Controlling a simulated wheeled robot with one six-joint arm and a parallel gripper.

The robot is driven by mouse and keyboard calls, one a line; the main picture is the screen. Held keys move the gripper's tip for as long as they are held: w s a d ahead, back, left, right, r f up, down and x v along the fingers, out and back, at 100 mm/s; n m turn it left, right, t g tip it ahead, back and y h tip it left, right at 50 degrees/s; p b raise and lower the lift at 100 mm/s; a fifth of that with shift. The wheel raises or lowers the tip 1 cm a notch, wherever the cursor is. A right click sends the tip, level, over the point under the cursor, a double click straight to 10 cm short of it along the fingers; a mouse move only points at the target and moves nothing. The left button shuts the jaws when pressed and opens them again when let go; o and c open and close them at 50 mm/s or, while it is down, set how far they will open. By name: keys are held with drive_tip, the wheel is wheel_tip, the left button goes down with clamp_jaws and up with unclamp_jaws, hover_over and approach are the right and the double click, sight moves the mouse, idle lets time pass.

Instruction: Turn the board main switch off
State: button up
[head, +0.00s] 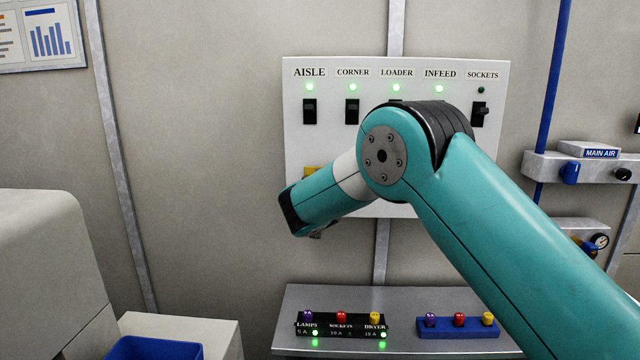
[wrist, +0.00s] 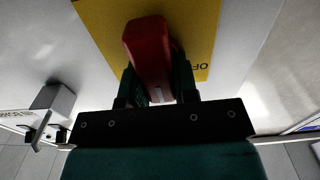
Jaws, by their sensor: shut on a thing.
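The board (head: 298,130) is a white panel on the wall with a row of labelled black switches. The main switch's yellow plate (head: 310,171) shows at its lower left, mostly behind my arm. In the wrist view the main switch's red handle (wrist: 147,45) stands in front of the yellow plate (wrist: 100,18). My gripper (wrist: 157,78) is shut on this red handle, one dark finger on each side. Letters that look like part of "OFF" (wrist: 201,67) show on the plate, right of the handle. The head view hides the handle and fingers behind my arm.
Green lamps glow above AISLE (head: 310,87), CORNER, LOADER and INFEED; the SOCKETS lamp (head: 481,90) is dark. Below, a grey shelf (head: 400,300) bears a black fuse strip (head: 342,327) and a blue holder (head: 456,328). A main air unit (head: 585,168) is at the right.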

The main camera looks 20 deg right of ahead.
drive_tip(key=shift+a, duration=0.3)
drive_tip(key=n, duration=0.1)
drive_tip(key=n+b, duration=0.2)
drive_tip(key=n, duration=0.1)
drive_tip(key=shift+w+a+f, duration=0.1)
drive_tip(key=shift+w+a, duration=0.05)
drive_tip(key=shift+a, duration=0.1)
drive_tip(key=shift+w+a+f+n+p, duration=0.1)
drive_tip(key=shift+a+f+n+p, duration=0.1)
drive_tip(key=shift+n, duration=2.05)
drive_tip(key=shift+a+f+n+p, duration=0.15)
drive_tip(key=shift+f+n+p, duration=0.05)
drive_tip(key=shift+n, duration=2.1)
drive_tip(key=shift+w+a+f+n+p, duration=0.1)
drive_tip(key=shift+a+f+n+p, duration=0.1)
drive_tip(key=shift+n, duration=2.05)
drive_tip(key=o, duration=0.9)
drive_tip(key=shift+f, duration=0.1)
drive_tip(key=shift+d, duration=0.15)
drive_tip(key=shift+f, duration=0.1)
